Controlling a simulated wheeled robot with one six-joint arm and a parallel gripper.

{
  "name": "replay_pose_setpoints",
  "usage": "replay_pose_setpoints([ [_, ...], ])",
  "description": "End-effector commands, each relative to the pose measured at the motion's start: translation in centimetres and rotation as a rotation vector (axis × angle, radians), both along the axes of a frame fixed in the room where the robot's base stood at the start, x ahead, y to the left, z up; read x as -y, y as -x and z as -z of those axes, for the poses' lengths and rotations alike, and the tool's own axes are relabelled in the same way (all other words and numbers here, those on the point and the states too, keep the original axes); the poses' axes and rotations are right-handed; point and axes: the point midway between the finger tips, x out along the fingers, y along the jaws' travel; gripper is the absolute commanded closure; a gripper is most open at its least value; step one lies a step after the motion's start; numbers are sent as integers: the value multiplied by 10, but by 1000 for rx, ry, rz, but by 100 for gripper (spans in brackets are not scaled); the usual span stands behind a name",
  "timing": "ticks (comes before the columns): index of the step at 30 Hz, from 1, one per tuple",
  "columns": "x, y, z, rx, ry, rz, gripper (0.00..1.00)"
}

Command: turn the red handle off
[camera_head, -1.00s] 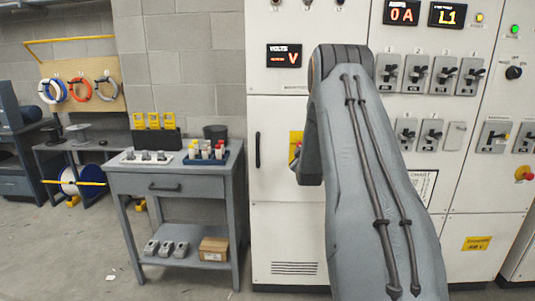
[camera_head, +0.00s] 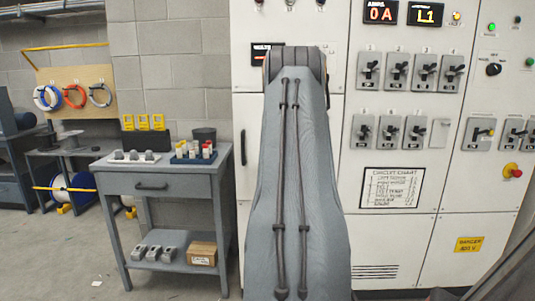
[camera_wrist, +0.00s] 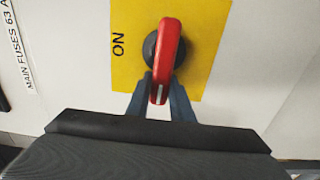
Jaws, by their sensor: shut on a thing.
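The red handle (camera_wrist: 170,45) is in the wrist view, on a dark round hub over a yellow plate (camera_wrist: 205,30) marked ON at its left. The handle points toward my gripper, close to upright in the picture with a slight lean. My gripper (camera_wrist: 160,92) is shut on the handle's near end, one finger on each side. In the head view my own arm hides the handle and the gripper.
A white cabinet panel (camera_head: 385,235) carries several grey switches (camera_head: 396,70) and lit displays. A red stop button (camera_head: 512,171) is at its right. A grey workbench (camera_head: 165,185) with small parts stands at left. Open floor (camera_head: 60,260) lies in front of it.

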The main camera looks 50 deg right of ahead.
Motion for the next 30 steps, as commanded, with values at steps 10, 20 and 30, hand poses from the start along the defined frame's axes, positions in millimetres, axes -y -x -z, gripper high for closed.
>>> replay_pose_setpoints([
  [10, 12, 20, 8, -24, 0, 31, 100],
  [20, 12, 19, 6, -22, 2, 30, 61],
  [30, 8, 13, 4, -20, 6, 20, 61],
])
